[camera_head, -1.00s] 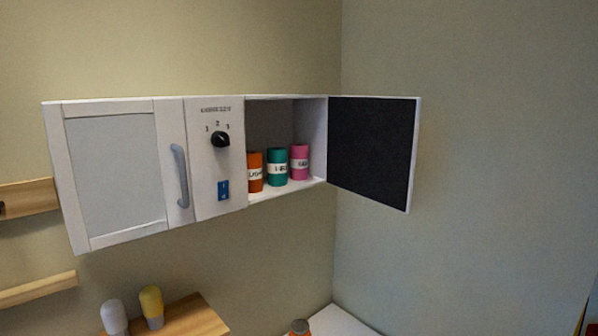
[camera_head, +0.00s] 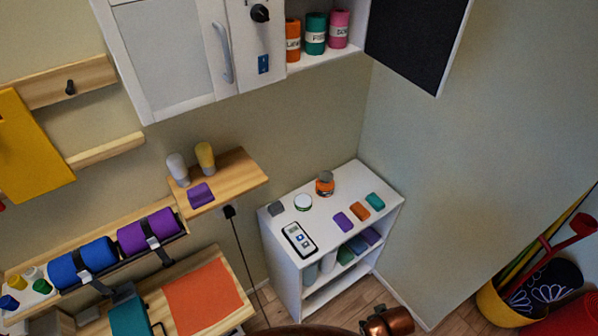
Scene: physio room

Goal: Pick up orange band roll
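The orange band roll (camera_head: 293,42) stands upright in the open compartment of the white wall cabinet (camera_head: 325,62), at the compartment's left side. It has a white label. A teal roll (camera_head: 316,34) and a pink roll (camera_head: 339,30) stand to its right in a row. The tops of the compartment and of the dark door are cut off by the picture's upper edge. Neither of my grippers shows in the head view. Copper-coloured parts at the bottom edge show no fingers.
The cabinet's dark-faced door (camera_head: 412,38) stands open to the right. Below is a white shelf unit (camera_head: 330,245) with a phone-like device (camera_head: 299,239), a jar (camera_head: 325,183) and small coloured blocks. A wooden shelf (camera_head: 235,178) holds two bulb-like items. A yellow bucket (camera_head: 500,308) stands at right.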

